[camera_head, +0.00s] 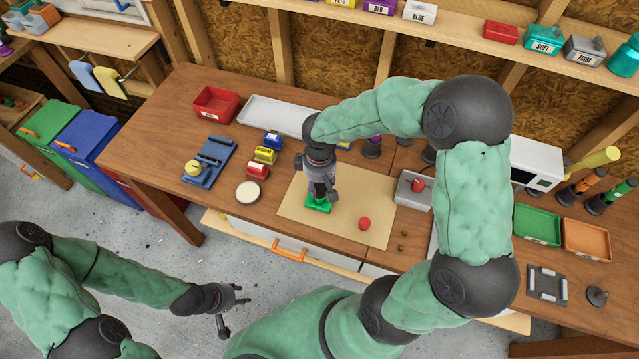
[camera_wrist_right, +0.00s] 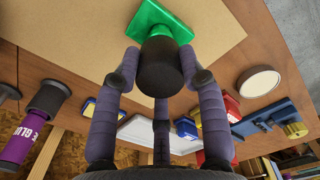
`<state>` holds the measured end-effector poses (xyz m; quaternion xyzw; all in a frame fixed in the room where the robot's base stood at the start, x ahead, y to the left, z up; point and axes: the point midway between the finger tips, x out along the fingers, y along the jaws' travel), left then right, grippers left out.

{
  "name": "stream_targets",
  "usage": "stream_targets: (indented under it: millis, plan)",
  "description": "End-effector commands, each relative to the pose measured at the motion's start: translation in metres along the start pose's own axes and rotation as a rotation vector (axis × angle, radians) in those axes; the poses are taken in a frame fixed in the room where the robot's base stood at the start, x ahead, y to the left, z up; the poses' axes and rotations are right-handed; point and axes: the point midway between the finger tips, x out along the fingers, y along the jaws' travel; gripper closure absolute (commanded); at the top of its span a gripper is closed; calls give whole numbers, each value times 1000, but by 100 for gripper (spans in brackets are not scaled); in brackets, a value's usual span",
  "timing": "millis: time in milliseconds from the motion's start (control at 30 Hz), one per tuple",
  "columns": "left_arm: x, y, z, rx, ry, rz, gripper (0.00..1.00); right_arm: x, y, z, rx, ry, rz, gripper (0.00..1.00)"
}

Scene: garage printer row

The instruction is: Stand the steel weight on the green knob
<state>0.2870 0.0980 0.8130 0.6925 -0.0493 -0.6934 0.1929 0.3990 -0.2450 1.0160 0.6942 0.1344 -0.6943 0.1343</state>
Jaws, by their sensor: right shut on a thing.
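A dark grey cylinder (camera_wrist_right: 160,65), which looks like the steel weight, is between the fingers of my right gripper (camera_wrist_right: 160,82). The green knob (camera_wrist_right: 152,22) shows as a green piece with a square base, right beyond the cylinder and partly covered by it. In the head view, the green piece (camera_head: 318,205) lies on the tan mat directly below my right gripper (camera_head: 320,192), which points down. The fingers hide the cylinder there, and I cannot tell whether it touches the green piece. My left gripper (camera_head: 234,308) is open and empty, off the table's front.
The tan mat (camera_head: 345,222) also has a red piece (camera_head: 364,223). A grey box with a red top (camera_head: 413,190) stands to its right. Small coloured blocks (camera_head: 265,155) and a round white-topped dish (camera_head: 248,192) are to its left. A dark stemmed disc (camera_head: 597,296) stands far right.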

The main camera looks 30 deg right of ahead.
Motion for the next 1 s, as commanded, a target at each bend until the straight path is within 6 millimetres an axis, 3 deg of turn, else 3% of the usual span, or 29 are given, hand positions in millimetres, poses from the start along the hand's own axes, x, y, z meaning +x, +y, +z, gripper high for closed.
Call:
stream_targets:
  millis: [1000]
  plan:
    - [8, -3, 0, 0, 0, 0, 60, 10, 0, 0, 1, 2, 1, 100]
